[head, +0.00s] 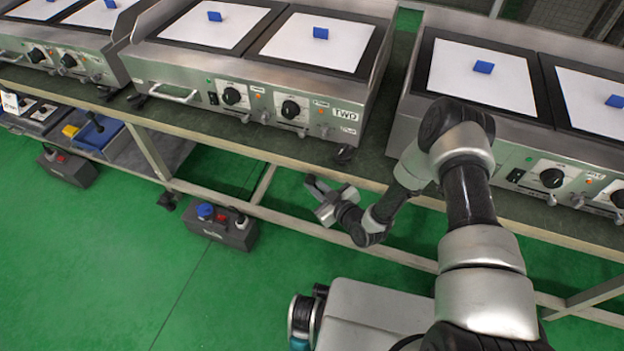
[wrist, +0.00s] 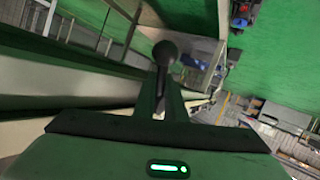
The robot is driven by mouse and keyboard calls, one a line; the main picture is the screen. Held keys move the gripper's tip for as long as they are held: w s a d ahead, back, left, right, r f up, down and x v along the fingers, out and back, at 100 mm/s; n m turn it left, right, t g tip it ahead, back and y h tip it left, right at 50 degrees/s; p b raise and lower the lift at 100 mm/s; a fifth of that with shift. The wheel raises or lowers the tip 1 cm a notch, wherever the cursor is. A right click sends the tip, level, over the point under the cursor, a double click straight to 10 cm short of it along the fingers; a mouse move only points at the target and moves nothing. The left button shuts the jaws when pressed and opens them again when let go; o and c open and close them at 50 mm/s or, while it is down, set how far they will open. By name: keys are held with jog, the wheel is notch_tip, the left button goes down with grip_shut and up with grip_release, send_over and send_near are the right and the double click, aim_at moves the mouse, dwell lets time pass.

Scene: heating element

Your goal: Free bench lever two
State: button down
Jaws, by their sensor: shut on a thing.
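The griddle unit labelled TWO (head: 343,112) stands on the bench (head: 260,144), with two white plates and blue blocks on top. My gripper (head: 326,190) is low in front of the bench edge, below the right corner of that unit. In the wrist view, a black ball-ended lever (wrist: 165,53) stands at the tips of my gripper (wrist: 163,100), which is shut on it. In the head view the held lever cannot be made out clearly. A dark fitting (head: 345,154) shows at the unit's front right corner, above my gripper and apart from it.
Another griddle unit (head: 500,90) stands to the right behind my arm, and one (head: 60,45) at the left. A control box (head: 224,228) with blue and red buttons sits on the green floor below the bench. Another box (head: 68,166) is further left. The floor at left front is clear.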

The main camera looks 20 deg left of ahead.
jog(key=h+p, duration=0.1)
jog(key=d+r+n+g+h+p, duration=0.1)
jog(key=h+p, duration=0.1)
jog(key=shift+n+h, duration=0.3)
jog(key=shift+s+d+r+n+g+h+p, duration=0.15)
jog(key=shift+n+h+p, duration=0.1)
jog(key=shift+h, duration=0.3)
jog(key=shift+w+d+f+n+g+h+p, duration=0.15)
jog(key=shift+n+h, duration=0.1)
jog(key=shift+h, duration=0.3)
jog(key=shift+r, duration=0.1)
jog(key=c, duration=1.8)
grip_release()
